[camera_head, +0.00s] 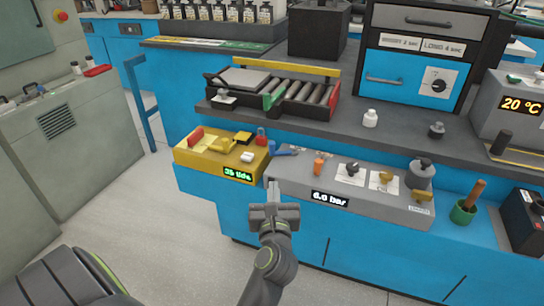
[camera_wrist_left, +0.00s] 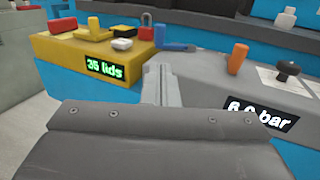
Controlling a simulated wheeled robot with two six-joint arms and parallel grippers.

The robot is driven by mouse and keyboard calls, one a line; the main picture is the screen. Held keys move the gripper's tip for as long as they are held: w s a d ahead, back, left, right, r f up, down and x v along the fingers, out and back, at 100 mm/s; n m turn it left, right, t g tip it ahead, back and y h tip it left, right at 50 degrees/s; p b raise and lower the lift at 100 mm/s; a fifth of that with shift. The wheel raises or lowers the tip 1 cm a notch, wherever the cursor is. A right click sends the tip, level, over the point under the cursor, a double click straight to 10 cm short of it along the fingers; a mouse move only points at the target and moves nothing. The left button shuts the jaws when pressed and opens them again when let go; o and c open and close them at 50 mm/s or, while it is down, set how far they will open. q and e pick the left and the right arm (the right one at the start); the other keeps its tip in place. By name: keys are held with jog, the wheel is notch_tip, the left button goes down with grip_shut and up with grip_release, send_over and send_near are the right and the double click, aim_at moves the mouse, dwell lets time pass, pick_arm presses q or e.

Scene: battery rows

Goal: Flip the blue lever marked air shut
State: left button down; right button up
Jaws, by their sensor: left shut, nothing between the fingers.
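The blue lever (camera_head: 282,149) stands at the back left end of the grey panel (camera_head: 310,180), beside the yellow box. In the left wrist view the blue lever (camera_wrist_left: 160,32) shows an upright part and a part lying out to the right. My left gripper (camera_head: 273,192) is shut and empty, in front of the panel's left end. In the left wrist view its fingers (camera_wrist_left: 160,80) point at the lever and look apart from it. The display on the panel reads 6.0 bar. My right gripper is not in view. I cannot read any mark for air on the lever.
The yellow box (camera_head: 200,160) with a 35 lids display adjoins the panel on the left. An orange knob (camera_head: 319,165) and black and yellow knobs stand farther right on the panel. A roller tray (camera_head: 300,100) is behind. Bare floor lies to the left.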

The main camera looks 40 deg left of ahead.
aim_at(271, 150)
pick_arm(q)
jog(key=x, duration=1.2)
jog(key=shift+w+a, duration=0.35)
jog(key=shift+w, duration=0.1)
jog(key=shift+r, duration=0.1)
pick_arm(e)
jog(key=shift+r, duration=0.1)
pick_arm(q)
jog(key=shift+a, duration=0.1)
jog(key=shift+w+a+m+t+h+p, duration=0.2)
jog(key=shift+m+t+h+p, duration=0.15)
jog(key=shift+p, duration=0.2)
jog(key=shift+a+m+t+h+p, duration=0.25)
jog(key=shift+m+h+p, duration=0.1)
jog(key=shift+h, duration=0.2)
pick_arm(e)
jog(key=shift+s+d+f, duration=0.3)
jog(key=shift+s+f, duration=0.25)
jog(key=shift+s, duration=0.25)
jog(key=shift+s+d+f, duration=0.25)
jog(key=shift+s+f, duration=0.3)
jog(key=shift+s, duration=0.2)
pick_arm(q)
jog(key=shift+d, duration=0.1)
